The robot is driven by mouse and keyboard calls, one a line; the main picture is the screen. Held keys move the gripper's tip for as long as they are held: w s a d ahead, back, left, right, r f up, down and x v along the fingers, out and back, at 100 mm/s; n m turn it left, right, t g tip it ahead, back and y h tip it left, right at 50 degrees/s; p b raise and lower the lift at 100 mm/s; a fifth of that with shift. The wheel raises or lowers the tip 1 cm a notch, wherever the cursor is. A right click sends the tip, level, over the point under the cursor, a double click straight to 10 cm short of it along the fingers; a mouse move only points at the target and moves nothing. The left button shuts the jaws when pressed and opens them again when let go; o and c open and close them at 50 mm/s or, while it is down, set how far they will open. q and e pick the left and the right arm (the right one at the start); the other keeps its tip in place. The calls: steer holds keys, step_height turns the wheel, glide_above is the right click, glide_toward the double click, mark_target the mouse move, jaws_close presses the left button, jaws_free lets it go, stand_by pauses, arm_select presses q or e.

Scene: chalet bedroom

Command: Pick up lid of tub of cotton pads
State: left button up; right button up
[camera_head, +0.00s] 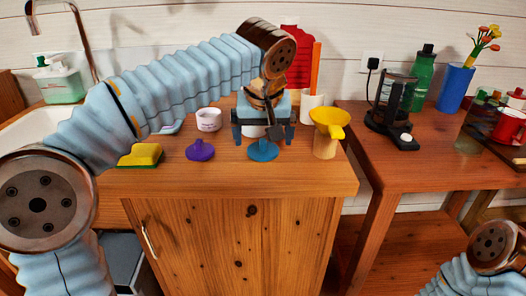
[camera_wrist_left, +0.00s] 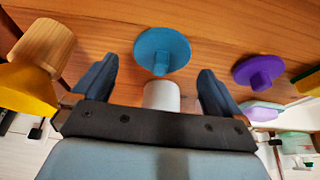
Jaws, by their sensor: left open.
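A round blue lid (camera_head: 263,151) with a knob lies on the wooden counter near its front edge. It also shows in the left wrist view (camera_wrist_left: 178,46), just beyond the fingertips. My left gripper (camera_head: 264,136) points down over the counter, open and empty, beside the blue lid. A white cylindrical container (camera_wrist_left: 161,95) shows between its fingers in the wrist view; the gripper mostly hides it in the head view. A purple lid (camera_head: 200,152) lies to the left. I cannot tell which lid belongs to the cotton pads. My right gripper is out of view.
A white labelled jar (camera_head: 209,120) and a yellow-green sponge (camera_head: 140,155) stand left. A yellow object (camera_head: 330,117) rests on a wooden cylinder (camera_head: 325,148) close on the right. A coffee maker (camera_head: 393,105) stands on the right table (camera_head: 440,165).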

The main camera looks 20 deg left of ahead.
arm_select(q)
steer(key=x, duration=0.2)
steer(key=shift+w+f, duration=0.15)
steer(key=shift+f, duration=0.15)
steer(key=shift+a, duration=0.1)
steer(key=c, duration=1)
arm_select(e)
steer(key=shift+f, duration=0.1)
arm_select(q)
steer(key=shift+r, duration=0.15)
